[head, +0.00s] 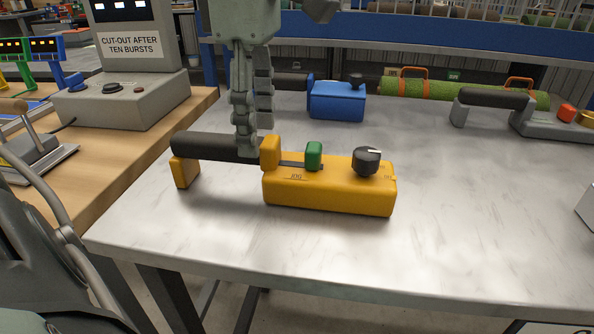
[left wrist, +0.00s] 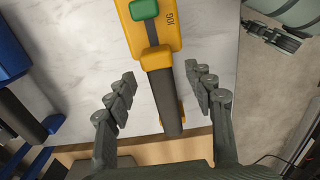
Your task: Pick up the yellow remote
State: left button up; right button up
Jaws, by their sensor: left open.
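The yellow remote (head: 325,192) lies on the grey-white tabletop, with a black bar handle on its left, a green slider and a black knob on top. My left gripper (head: 256,141) points down over the right part of the handle, close to the yellow body. In the left wrist view, the open fingers of the left gripper (left wrist: 161,78) stand either side of the handle (left wrist: 163,98), with gaps on both sides. What seems to be my right gripper (left wrist: 275,38) shows small beyond the table edge; its jaw state is unclear.
A blue remote (head: 337,101) stands behind, and a grey one (head: 550,122) lies at the right. A green turf roll (head: 455,90) is at the back. A grey control box (head: 125,98) sits on the wooden bench at the left. The tabletop (head: 465,215) is clear at front right.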

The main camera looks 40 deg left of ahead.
aim_at(280, 167)
pick_arm(q)
jog(key=shift+f, duration=1.5)
jog(key=shift+c, duration=0.5)
grip_shut()
